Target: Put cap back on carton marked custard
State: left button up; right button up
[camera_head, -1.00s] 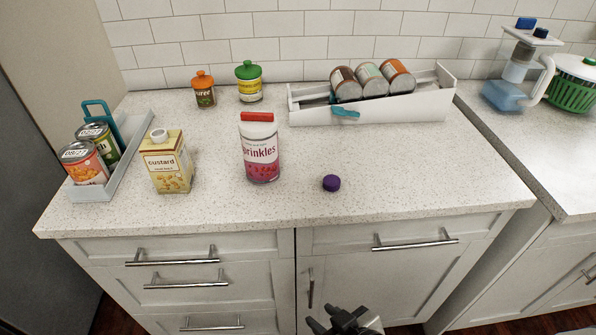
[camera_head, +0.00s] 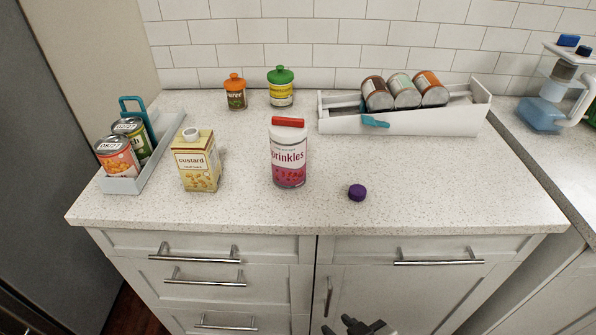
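The custard carton (camera_head: 198,165) stands upright on the left part of the counter, with a bare white spout (camera_head: 190,133) on top. A small purple cap (camera_head: 357,193) lies apart from it, near the counter's front edge on the right of the sprinkles jar. My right gripper (camera_head: 353,327) shows only in part at the bottom edge, in front of the cabinet and away from both cap and carton. Whether its fingers are open or shut is unclear. My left gripper is out of view.
A sprinkles jar (camera_head: 289,158) with a red lid stands between carton and cap. A grey tray (camera_head: 123,186) with cans is left of the carton. A white rack (camera_head: 430,121) with cans and two lidded jars are at the back. The counter around the cap is clear.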

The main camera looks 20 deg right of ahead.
aim_at(195, 151)
jog(key=u, duration=2.6)
jog(key=k, duration=1.15)
jog(key=z, duration=1.5)
